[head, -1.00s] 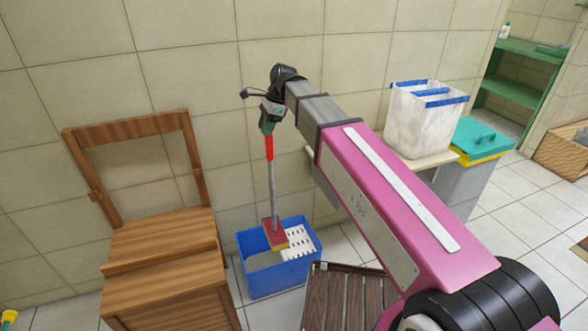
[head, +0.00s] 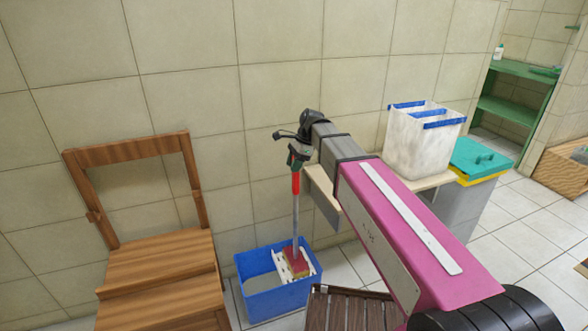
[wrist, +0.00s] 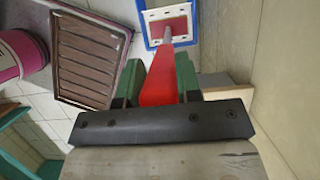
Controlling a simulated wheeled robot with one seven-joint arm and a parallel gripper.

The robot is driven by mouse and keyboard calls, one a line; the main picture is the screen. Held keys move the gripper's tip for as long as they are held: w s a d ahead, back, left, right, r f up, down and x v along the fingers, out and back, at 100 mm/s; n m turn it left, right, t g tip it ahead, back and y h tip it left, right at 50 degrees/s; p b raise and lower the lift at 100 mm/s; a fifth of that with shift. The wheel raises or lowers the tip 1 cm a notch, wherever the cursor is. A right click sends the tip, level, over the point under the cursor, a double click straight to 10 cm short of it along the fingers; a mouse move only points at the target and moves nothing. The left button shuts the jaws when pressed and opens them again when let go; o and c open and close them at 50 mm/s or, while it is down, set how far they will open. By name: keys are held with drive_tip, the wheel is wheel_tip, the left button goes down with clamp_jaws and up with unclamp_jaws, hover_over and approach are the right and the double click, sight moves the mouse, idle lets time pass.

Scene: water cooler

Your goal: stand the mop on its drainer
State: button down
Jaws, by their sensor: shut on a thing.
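My gripper (head: 298,158) is shut on the red handle of the mop (head: 296,205). The mop hangs nearly upright, with a grey shaft and a red and yellow head. In the head view the mop head overlaps the white slotted drainer (head: 281,265) in the blue bucket (head: 272,302). I cannot tell whether it touches the drainer. In the wrist view the green fingers (wrist: 163,88) clasp the red handle, and the mop head (wrist: 168,27) shows over the white drainer (wrist: 165,9) inside the blue rim.
A wooden cabinet (head: 160,262) with an upright frame stands left of the bucket. A brown slatted rack (head: 345,312) lies to its right. A white bin with blue edges (head: 425,145) stands on a ledge. The tiled wall (head: 200,200) is close behind the bucket.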

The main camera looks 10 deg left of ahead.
drive_tip(key=shift+f, duration=1)
drive_tip(key=c, duration=0.8)
unclamp_jaws()
drive_tip(key=v, duration=1.2)
